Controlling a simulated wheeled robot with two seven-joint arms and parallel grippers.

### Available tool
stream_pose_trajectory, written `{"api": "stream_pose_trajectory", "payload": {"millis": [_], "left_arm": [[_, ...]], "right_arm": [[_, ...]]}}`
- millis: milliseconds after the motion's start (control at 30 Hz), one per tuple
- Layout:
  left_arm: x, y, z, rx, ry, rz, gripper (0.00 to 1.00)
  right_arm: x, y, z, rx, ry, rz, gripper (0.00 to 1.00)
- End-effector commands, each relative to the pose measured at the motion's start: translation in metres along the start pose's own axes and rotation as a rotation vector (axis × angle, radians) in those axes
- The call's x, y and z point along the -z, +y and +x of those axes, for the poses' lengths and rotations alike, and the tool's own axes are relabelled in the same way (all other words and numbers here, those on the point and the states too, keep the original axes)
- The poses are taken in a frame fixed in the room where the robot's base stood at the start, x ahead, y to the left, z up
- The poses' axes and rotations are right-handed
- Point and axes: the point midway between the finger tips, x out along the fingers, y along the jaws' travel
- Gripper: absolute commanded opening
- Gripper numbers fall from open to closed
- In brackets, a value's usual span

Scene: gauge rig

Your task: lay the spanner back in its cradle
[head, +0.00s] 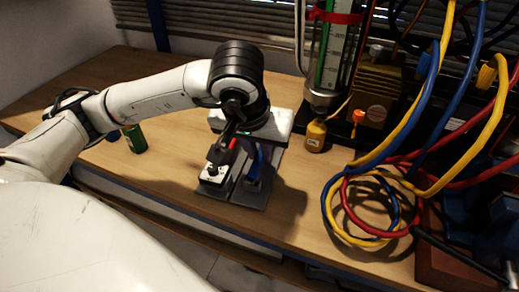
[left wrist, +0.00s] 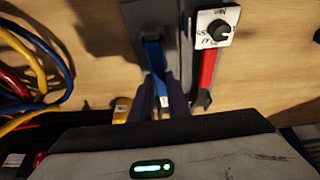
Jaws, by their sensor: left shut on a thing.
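My left gripper (head: 256,172) points down over a grey stand (head: 241,195) on the wooden bench. It is shut on a narrow blue bar, which I take for the spanner (left wrist: 154,54), seen between the fingers in the left wrist view (left wrist: 162,98). The bar lies along a grey strip of the stand; I cannot tell whether it touches it. Beside it is a red bar (left wrist: 208,70) with a black end, next to a white plate with a black knob (left wrist: 219,31). My wrist hides part of the stand in the head view. No right gripper shows.
A green cylinder (head: 135,139) stands at left on the bench. Looped red, blue and yellow hoses (head: 372,215) lie at right. The bench between is mostly clear.

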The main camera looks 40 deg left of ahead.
Motion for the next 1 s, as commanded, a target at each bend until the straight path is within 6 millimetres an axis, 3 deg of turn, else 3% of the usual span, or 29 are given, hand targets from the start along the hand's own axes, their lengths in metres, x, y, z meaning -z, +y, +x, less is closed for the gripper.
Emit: {"api": "stream_pose_trajectory", "payload": {"millis": [667,700,800,1000], "left_arm": [[-0.0024,-0.0001,0.0063,0.0,0.001,-0.001,0.0],[-0.0024,-0.0001,0.0063,0.0,0.001,-0.001,0.18],[-0.0024,-0.0001,0.0064,0.0,0.001,-0.001,0.35],[-0.0026,-0.0001,0.0065,0.0,0.001,0.0,0.37]], "right_arm": [[-0.0057,0.0006,0.0061,0.0,0.001,0.0,0.39],[-0.0056,0.0006,0.0061,0.0,0.001,0.0,0.39],[-0.0051,0.0006,0.006,0.0,0.002,0.0,0.39],[-0.0038,0.0006,0.0057,0.0,0.005,0.0,0.39]]}}
